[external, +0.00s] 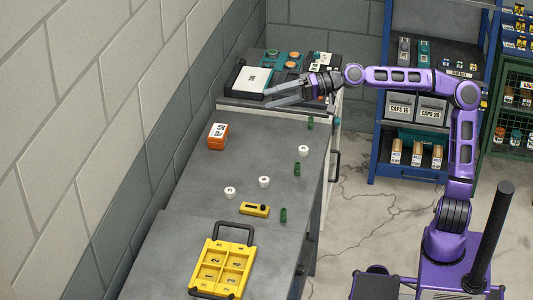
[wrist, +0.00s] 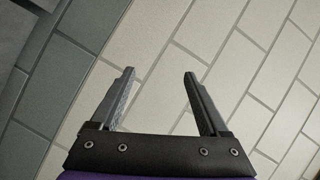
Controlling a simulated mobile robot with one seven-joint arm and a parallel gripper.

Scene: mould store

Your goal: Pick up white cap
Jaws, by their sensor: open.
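White caps lie on the grey workbench (external: 190,190) in the external view. One white cap (external: 303,151) is near the right edge, another white cap (external: 264,182) is near the middle, and a third white cap (external: 230,192) is further left. My gripper (external: 267,98) is open and empty, raised over the far end of the bench and pointing left toward the wall. In the wrist view my gripper's two fingers (wrist: 160,75) stand apart with only wall blocks between and beyond them. No cap shows in the wrist view.
Green caps (external: 297,169) stand along the bench's right edge. An orange box (external: 218,136), a yellow level-like tool (external: 254,210) and a yellow compartment tray (external: 242,268) are on the bench. A raised far section holds a black-and-white case (external: 252,80). A block wall (external: 100,110) bounds the left.

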